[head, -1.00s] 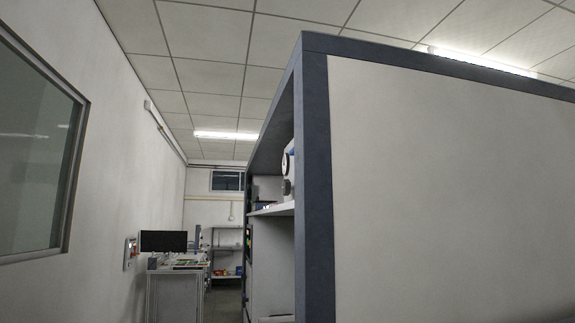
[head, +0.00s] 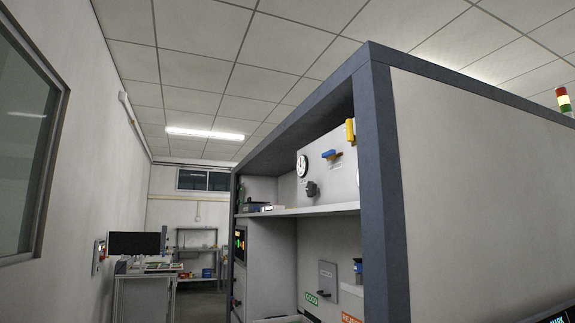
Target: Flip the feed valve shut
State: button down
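A pale panel (head: 328,182) stands on the shelf inside the dark-framed cabinet, right of the picture's middle. It carries a blue handle (head: 332,154), a yellow handle (head: 350,131), a round gauge (head: 302,166) and a dark knob (head: 312,189). Below the shelf, a blue-topped fitting (head: 358,266) is on the back wall, partly cut off by the frame post. The labels are too small to read, so I cannot tell which one is the feed valve or how it is set. My gripper is not in view.
The cabinet's dark corner post (head: 384,200) and blank side wall (head: 490,190) stand close at the right. A grey box (head: 327,280) is under the shelf. A desk with a monitor (head: 134,244) stands far left by the wall. Floor shows only narrowly between desk and cabinet.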

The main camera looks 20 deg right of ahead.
aim_at(329, 156)
jog(key=i+j, duration=0.1)
jog(key=j, duration=0.25)
jog(key=i+j, duration=0.15)
jog(key=j, duration=0.2)
jog(key=i+j+z, duration=0.1)
jog(key=j, duration=0.25)
jog(key=i+j, duration=0.1)
jog(key=j, duration=0.25)
jog(key=i+j, duration=0.15)
jog(key=i, duration=0.25)
jog(key=i+j, duration=0.1)
jog(key=i, duration=0.3)
jog(key=i+j+z, duration=0.1)
jog(key=i, duration=0.7)
